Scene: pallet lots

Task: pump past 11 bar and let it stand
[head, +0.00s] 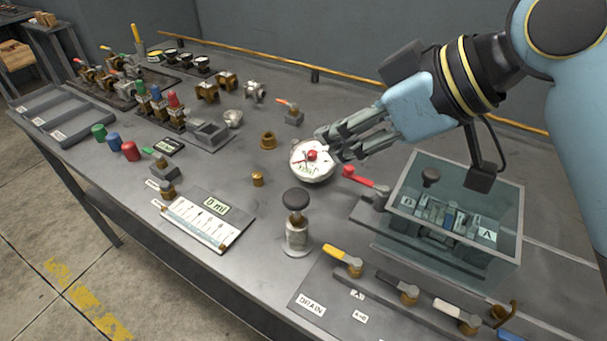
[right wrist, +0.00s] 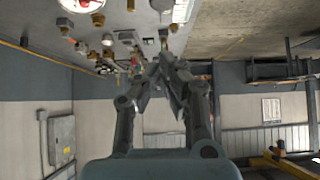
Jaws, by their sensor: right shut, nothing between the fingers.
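The pump (head: 297,222) stands upright near the table's front edge, with a black round knob on top of a metal body. A round white pressure gauge (head: 308,168) with a red centre lies just left of my right gripper (head: 328,142); its reading is too small to tell. The gauge also shows at the top of the right wrist view (right wrist: 82,3). My right gripper is shut and empty, its fingertips at the gauge's upper right edge; I cannot tell whether they touch. In the right wrist view its fingers (right wrist: 165,62) come together. My left gripper is not in view.
A clear tank (head: 455,215) with a red-handled valve (head: 366,181) stands at the right. Several coloured lever valves (head: 343,259) line a front panel marked DRAIN. A display board (head: 207,219) lies left of the pump. Fittings and caps crowd the left side.

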